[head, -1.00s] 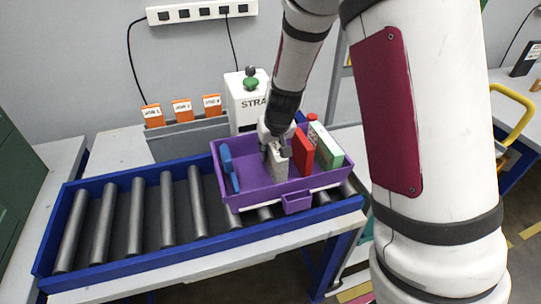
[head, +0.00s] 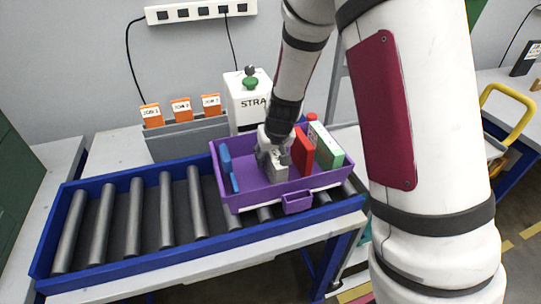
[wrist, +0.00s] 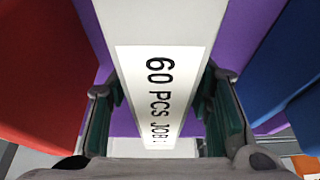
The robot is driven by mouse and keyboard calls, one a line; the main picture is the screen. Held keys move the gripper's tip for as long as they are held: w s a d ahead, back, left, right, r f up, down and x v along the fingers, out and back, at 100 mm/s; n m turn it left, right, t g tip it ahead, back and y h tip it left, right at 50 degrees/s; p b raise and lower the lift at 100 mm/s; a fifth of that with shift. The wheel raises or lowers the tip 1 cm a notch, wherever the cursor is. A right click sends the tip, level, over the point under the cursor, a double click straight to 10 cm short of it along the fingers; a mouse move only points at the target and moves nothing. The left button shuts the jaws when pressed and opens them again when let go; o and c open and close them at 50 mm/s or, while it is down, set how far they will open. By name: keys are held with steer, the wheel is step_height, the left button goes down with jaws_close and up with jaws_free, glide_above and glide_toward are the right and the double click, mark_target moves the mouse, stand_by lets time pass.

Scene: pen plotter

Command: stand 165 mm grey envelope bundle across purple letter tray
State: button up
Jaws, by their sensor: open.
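The grey envelope bundle (head: 279,173) stands inside the purple letter tray (head: 297,201), between a blue item on the left and red and green-white items on the right. In the wrist view, the bundle's pale edge (wrist: 160,85) runs up the middle with a label reading "60 PCS JOB". My gripper (head: 272,156) is low in the tray at the bundle. Its fingers (wrist: 168,115) are open, one on each side of the bundle. Its lower end and the tray floor under it are partly hidden.
A blue item (head: 229,168) leans at the tray's left end; a red item (head: 302,150) and a green-white box (head: 326,146) stand at the right. The tray sits on a blue-framed roller conveyor (head: 135,220). Orange job cards (head: 181,110) in a grey rack and a white "STRA" box (head: 249,104) stand behind.

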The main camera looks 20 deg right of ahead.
steer(key=p+v, duration=0.2)
steer(key=v, duration=1)
steer(key=shift+s+r, duration=0.15)
steer(key=shift+r, duration=0.05)
steer(key=s+a+r+y, duration=0.1)
steer(key=s+r, duration=1)
steer(key=s, duration=0.2)
steer(key=s+d+r+h, duration=0.1)
steer(key=s+r, duration=0.2)
steer(key=s, duration=1.1)
steer(key=shift+s+d+r, duration=0.2)
steer(key=shift+s, duration=0.05)
